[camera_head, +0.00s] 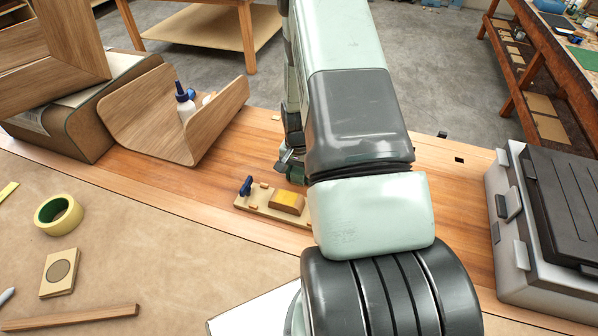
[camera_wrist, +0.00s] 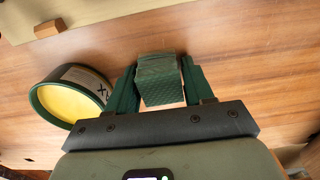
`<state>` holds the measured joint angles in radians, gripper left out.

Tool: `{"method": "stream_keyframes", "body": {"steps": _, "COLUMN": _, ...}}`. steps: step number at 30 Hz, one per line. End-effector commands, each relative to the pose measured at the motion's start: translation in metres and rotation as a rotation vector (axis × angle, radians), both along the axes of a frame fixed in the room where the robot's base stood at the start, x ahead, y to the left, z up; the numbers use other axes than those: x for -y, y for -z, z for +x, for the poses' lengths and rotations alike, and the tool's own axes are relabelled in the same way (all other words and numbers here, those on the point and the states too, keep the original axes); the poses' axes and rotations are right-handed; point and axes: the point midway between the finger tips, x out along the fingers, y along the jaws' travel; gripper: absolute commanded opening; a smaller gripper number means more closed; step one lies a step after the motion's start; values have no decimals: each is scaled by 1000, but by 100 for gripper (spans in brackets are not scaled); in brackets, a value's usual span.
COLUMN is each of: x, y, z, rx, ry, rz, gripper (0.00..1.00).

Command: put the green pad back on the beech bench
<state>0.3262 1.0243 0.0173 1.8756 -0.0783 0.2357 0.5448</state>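The green pad (camera_wrist: 162,92) is a small textured block, seen in the wrist view between the two green fingers of my gripper (camera_wrist: 160,74). In the head view the bench (camera_head: 235,140) runs across the middle. There my gripper (camera_head: 291,168) shows only in part beside my arm, low over the bench, and the pad cannot be made out clearly.
A round green tin with a yellow face (camera_wrist: 72,97) is close left of my gripper in the wrist view. A board with a wooden block (camera_head: 286,202) lies nearby. A bent plywood shell (camera_head: 150,120) with a glue bottle (camera_head: 185,103) stands left; a grey-black case (camera_head: 550,230) stands right.

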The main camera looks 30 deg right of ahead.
Motion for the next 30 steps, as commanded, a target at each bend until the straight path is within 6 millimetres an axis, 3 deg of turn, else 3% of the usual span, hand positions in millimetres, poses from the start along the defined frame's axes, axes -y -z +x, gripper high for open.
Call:
{"method": "stream_keyframes", "body": {"steps": 4, "x": 0, "y": 0, "z": 0, "rx": 0, "ry": 0, "rz": 0, "gripper": 72}}
{"method": "stream_keyframes", "body": {"steps": 14, "x": 0, "y": -5, "z": 0, "rx": 2, "ry": -1, "rz": -1, "gripper": 72}}
{"method": "stream_keyframes", "body": {"steps": 17, "x": 0, "y": -17, "z": 1, "rx": 4, "ry": 0, "rz": -1, "gripper": 72}}
{"method": "stream_keyframes", "body": {"steps": 30, "x": 0, "y": -105, "z": 0, "rx": 4, "ry": 0, "rz": -2, "gripper": 72}}
